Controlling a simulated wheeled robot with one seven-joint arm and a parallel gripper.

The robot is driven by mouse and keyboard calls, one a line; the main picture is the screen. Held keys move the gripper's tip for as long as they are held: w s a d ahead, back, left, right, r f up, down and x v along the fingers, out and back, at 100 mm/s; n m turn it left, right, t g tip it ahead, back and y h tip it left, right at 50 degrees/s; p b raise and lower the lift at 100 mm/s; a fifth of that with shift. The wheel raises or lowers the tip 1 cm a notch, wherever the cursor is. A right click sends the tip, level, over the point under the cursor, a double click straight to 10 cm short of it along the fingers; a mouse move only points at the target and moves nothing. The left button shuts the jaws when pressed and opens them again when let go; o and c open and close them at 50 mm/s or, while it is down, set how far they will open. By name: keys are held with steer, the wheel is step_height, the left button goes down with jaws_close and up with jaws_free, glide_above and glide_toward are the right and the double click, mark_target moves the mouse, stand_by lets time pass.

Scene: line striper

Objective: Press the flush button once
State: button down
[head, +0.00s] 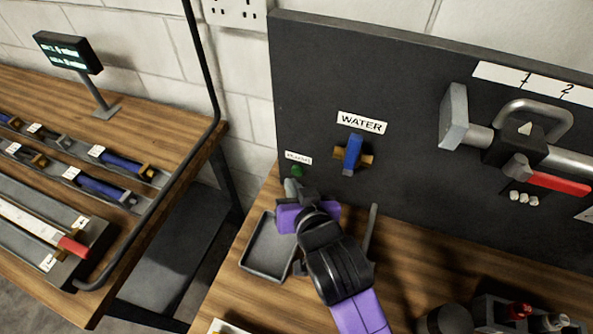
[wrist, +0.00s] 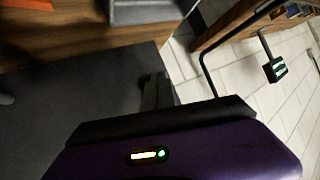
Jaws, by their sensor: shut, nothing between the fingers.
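The flush button is a small green knob (head: 297,171) low on the left side of the dark upright panel (head: 400,110), under a small white label (head: 298,158). My gripper (head: 291,184) is shut and empty. In the head view its fingertips lie just below and slightly left of the green button, very close to it. I cannot tell whether they touch it. In the wrist view the shut fingers (wrist: 157,90) show beside the dark panel face (wrist: 80,100); the button is not visible there.
Right of the button are a blue-handled valve (head: 352,154) under a WATER label and a red-handled fitting (head: 558,183). A grey tray (head: 252,260) lies on the wooden bench beneath my gripper. Another bench with a black rail (head: 150,235) stands at left, across a gap.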

steer(key=shift+w+d, duration=0.15)
steer(key=shift+w, duration=0.25)
steer(key=shift+w+d, duration=0.15)
steer(key=shift+w, duration=0.25)
stand_by(0.8)
steer(key=shift+s+p, duration=0.1)
steer(key=shift+p, duration=0.2)
steer(key=shift+s+a, duration=0.3)
steer(key=shift+s, duration=0.4)
steer(key=shift+s+a+p, duration=0.2)
steer(key=shift+s+a, duration=0.1)
steer(key=shift+s, duration=0.5)
steer(key=shift+s+a+p, duration=0.25)
steer(key=shift+s+a, duration=0.05)
steer(key=shift+s, duration=0.5)
steer(key=shift+s+a+p, duration=0.2)
steer(key=shift+s+a, duration=0.1)
steer(key=shift+s, duration=0.5)
